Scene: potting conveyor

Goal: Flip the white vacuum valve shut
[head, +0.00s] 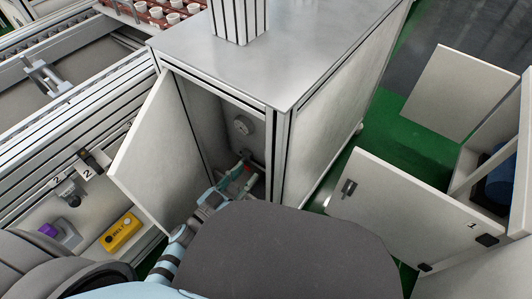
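My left gripper (243,167) reaches into the open cabinet (222,124) under the steel worktop. Its teal fingers point up and to the right, near the back wall low in the cabinet. A small reddish part shows at the fingers. I cannot tell whether the fingers touch anything or how far apart they are. A round pale fitting (243,125), like a gauge or a knob, sits on the cabinet's back wall above the gripper. I cannot make out a white valve lever for certain; the gripper may hide it. My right gripper is not in view.
The cabinet door (157,158) stands open to the left, close beside my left arm. A yellow control box (121,232) and a purple-topped part (49,230) are on the conveyor side at left. Another cabinet's open door (400,207), marked 1, is at right. Green floor (392,140) lies between.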

